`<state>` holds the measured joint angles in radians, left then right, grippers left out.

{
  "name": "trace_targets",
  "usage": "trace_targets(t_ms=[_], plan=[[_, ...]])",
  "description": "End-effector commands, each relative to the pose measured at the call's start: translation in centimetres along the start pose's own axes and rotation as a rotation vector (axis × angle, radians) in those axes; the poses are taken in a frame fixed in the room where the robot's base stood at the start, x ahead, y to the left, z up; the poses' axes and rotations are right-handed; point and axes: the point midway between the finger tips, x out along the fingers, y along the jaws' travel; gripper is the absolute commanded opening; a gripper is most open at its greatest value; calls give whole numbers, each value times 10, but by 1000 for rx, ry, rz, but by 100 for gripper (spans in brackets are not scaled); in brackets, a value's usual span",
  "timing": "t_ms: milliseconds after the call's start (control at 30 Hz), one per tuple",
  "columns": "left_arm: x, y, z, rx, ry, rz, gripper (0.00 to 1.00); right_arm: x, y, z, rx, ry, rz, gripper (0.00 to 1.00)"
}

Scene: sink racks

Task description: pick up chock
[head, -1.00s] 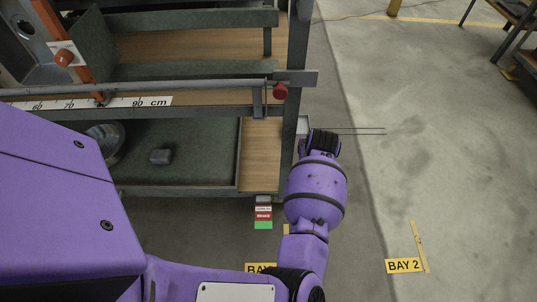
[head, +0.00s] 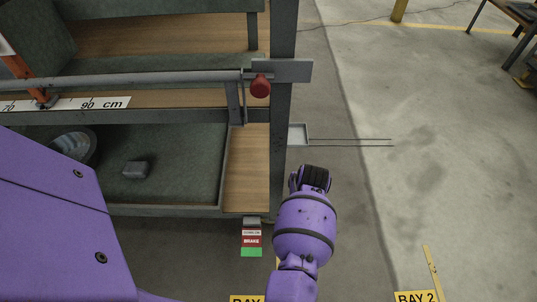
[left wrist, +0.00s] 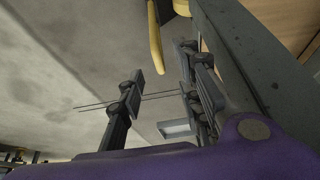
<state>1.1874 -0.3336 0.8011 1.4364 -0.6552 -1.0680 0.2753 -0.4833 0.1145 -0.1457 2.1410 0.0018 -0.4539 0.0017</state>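No thing that I can surely name as the chock shows. A small dark grey block (head: 136,169) with rounded edges lies on the green-grey lower shelf (head: 185,190) in the head view; it may be the chock. My left arm reaches up beside the rack in the head view, its dark gripper end (head: 315,178) right of the rack's corner post, well away from the block. In the left wrist view my left gripper (left wrist: 165,100) has its fingers wide apart, with nothing seen between them. My right gripper is not in view.
The rack's post (head: 284,110) and red knob (head: 260,86) stand close to my left arm. A pale tray-like piece (head: 298,134) with two thin rods juts out right of the post. A yellow curved piece (left wrist: 155,45) shows in the left wrist view.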

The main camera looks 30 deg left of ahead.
Motion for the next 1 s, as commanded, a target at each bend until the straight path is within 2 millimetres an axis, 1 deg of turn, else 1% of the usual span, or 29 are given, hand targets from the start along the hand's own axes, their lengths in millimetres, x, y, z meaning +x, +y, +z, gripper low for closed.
trace_targets(t_ms=[33, 100, 333, 500, 600, 700, 867, 900, 1000], plan=[[8, 0, 1, 0, -1, -1, 32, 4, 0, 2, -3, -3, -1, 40], [16, 0, 1, 0, -1, 0, 32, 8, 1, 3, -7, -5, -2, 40], [34, 2, -2, 0, 1, 1, 32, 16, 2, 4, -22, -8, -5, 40], [58, 5, -5, -1, 0, 1, 32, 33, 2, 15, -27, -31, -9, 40], [72, 4, -6, 0, 1, 1, 32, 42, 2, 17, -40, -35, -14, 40], [76, 4, -7, -1, 2, 2, 32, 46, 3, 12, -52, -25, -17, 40], [74, 5, -8, -1, 4, 3, 32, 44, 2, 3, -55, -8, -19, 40], [74, 5, -8, -1, 4, 3, 30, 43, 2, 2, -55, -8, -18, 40], [74, 5, -8, -1, 4, 3, 17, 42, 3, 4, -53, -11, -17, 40]])
